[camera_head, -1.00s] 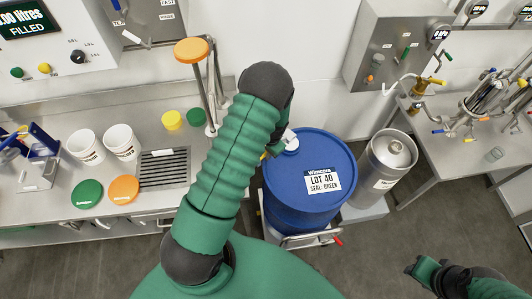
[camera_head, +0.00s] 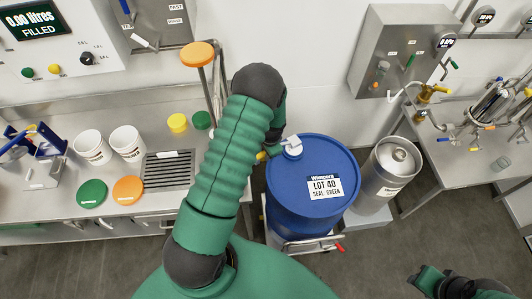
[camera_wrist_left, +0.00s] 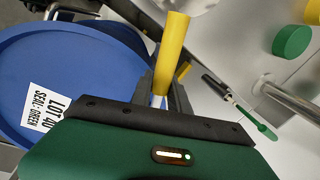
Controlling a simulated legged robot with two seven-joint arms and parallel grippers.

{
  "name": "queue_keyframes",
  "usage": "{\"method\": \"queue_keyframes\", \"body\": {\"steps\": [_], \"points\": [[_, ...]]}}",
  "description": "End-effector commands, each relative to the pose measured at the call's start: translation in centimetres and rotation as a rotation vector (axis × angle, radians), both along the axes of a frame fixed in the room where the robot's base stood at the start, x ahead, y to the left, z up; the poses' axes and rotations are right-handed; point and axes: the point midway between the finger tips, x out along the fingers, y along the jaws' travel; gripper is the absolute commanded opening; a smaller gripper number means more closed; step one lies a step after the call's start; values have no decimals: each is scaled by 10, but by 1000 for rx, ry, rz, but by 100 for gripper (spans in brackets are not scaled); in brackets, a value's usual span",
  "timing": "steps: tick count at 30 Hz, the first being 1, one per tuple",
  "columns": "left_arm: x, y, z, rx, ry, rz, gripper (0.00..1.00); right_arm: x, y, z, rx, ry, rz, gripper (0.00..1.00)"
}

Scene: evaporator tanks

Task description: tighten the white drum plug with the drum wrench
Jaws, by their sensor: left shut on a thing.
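The blue drum (camera_head: 312,205), labelled LOT 40 SEAL: GREEN, stands upright at the centre of the head view. Its white plug (camera_head: 294,151) is on the top, near the back left rim. My left gripper (camera_wrist_left: 168,82) is shut on the drum wrench, whose yellow handle (camera_wrist_left: 172,48) stands out between the fingers in the left wrist view. In the head view the wrench's pale head (camera_head: 291,140) is at the plug; I cannot tell whether it is seated. My arm partly hides this gripper. My right gripper (camera_head: 418,275) is at the lower right, away from the drum; its jaw state is unclear.
A steel keg (camera_head: 391,165) stands right of the drum. The left bench carries white buckets (camera_head: 92,146), green (camera_head: 91,193) and orange (camera_head: 127,190) lids, and a drain grate (camera_head: 169,171). A grey control box (camera_head: 402,50) hangs on the back wall. Open floor lies at lower right.

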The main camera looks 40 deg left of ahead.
Motion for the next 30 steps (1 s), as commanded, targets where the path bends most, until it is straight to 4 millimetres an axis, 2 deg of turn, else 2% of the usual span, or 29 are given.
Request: {"method": "queue_keyframes", "body": {"steps": [7, 30], "points": [[6, 14, 0, -1, -2, -101, 0, 0, 0, 2, 0, 0, 0, 35], [13, 27, 0, 0, -2, -223, 0, 0, 0, 4, 0, 0, 0, 35]]}}
